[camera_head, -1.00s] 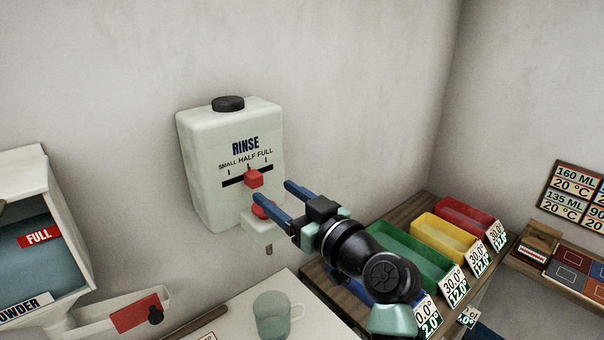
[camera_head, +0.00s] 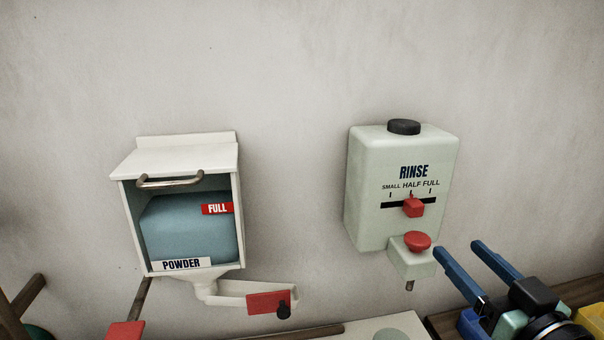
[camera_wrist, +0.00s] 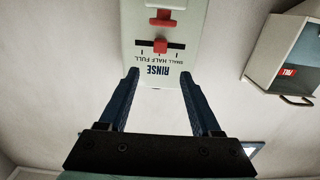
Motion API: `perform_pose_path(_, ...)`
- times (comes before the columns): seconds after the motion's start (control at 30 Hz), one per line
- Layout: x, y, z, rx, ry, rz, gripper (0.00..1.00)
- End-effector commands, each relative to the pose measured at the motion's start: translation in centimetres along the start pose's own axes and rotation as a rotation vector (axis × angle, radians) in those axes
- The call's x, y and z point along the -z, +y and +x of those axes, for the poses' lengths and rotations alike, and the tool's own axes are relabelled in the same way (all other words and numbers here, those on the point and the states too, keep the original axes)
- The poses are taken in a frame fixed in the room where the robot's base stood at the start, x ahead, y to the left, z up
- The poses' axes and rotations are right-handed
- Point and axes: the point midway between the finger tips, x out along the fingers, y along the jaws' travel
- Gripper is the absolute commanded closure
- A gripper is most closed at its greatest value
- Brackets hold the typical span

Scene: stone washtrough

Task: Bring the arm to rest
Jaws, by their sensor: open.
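My gripper (camera_head: 484,262) is at the lower right of the head view, with its two blue fingers apart and nothing between them. The fingers point toward the RINSE dispenser (camera_head: 362,200) on the wall, to the right of its red round button (camera_head: 417,241). The red slider (camera_head: 413,207) stands near the HALF mark. In the wrist view, my gripper (camera_wrist: 160,75) shows open and empty, with the RINSE dispenser (camera_wrist: 190,55) upside down beyond the fingertips. I cannot tell the exact gap to the dispenser.
A POWDER dispenser (camera_head: 187,160) with a FULL label hangs on the wall at left, with a red-tabbed chute (camera_head: 268,302) below it. A pale surface (camera_head: 350,330) lies at the bottom. A yellow bin (camera_head: 592,318) shows at the lower right. The wall above is bare.

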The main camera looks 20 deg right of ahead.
Motion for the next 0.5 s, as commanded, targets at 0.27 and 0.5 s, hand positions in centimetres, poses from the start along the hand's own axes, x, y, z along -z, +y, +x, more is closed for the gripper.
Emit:
perform_pose_path(0.27,2.4,-3.4,2.0,0.016,0.029,-0.029,0.35)
perform_pose_path(0.5,11.1,-14.9,4.8,0.054,0.200,-0.078,0.35)
